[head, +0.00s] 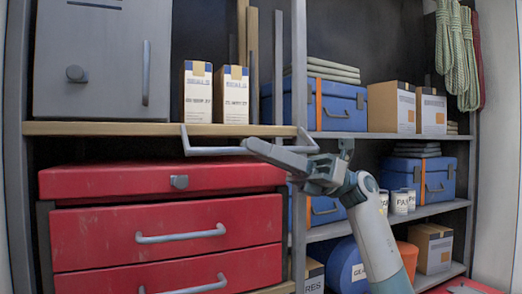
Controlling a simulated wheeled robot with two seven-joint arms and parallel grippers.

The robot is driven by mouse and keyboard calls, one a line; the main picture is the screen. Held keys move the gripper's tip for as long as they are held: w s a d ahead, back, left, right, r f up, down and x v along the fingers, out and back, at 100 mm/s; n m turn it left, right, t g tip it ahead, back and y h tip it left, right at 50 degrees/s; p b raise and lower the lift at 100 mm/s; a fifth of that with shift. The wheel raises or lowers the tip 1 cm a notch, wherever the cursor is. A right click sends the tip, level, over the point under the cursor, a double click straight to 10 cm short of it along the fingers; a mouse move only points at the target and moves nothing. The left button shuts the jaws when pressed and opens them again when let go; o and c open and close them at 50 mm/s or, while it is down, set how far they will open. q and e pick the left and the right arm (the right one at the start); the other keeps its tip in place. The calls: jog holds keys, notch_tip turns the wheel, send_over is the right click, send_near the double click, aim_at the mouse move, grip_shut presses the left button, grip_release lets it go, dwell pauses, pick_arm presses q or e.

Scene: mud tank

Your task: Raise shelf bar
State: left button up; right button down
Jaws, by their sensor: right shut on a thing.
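The shelf bar (214,151) is a thin grey rail with bent-up ends. It runs along the front edge of the wooden shelf (95,128), and its long part hangs slightly below that edge. My right gripper (262,150) is shut on the bar, right of its middle, with the arm coming up from the lower right. The fingers hide part of the bar. My left gripper is not in view.
Two cartons (216,93) stand on the shelf behind the bar. A red drawer chest (165,225) is below it, and a grey cabinet (103,58) is at upper left. A metal post (299,60) and blue cases (340,108) are to the right.

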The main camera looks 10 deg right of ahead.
jog(key=shift+r+m, duration=0.1)
jog(key=shift+m, duration=0.2)
jog(key=shift+s+d+r+m+t, duration=0.1)
jog(key=shift+s+r+m+t, duration=0.1)
jog(key=shift+m+t, duration=0.25)
jog(key=shift+s+d+r+m+t, duration=0.15)
jog(key=shift+m+t, duration=0.2)
jog(key=shift+m, duration=0.2)
jog(key=shift+s+r+m+t+h+p, duration=0.15)
jog(key=shift+r+m+t, duration=0.35)
jog(key=shift+m, duration=0.7)
jog(key=shift+r+m+t+h+p, duration=0.15)
jog(key=shift+r+m+t, duration=0.35)
jog(key=shift+m, duration=0.7)
jog(key=shift+s+r+m+t+p, duration=0.15)
jog(key=shift+r+m+t, duration=0.35)
jog(key=shift+m, duration=0.7)
jog(key=shift+w, duration=0.1)
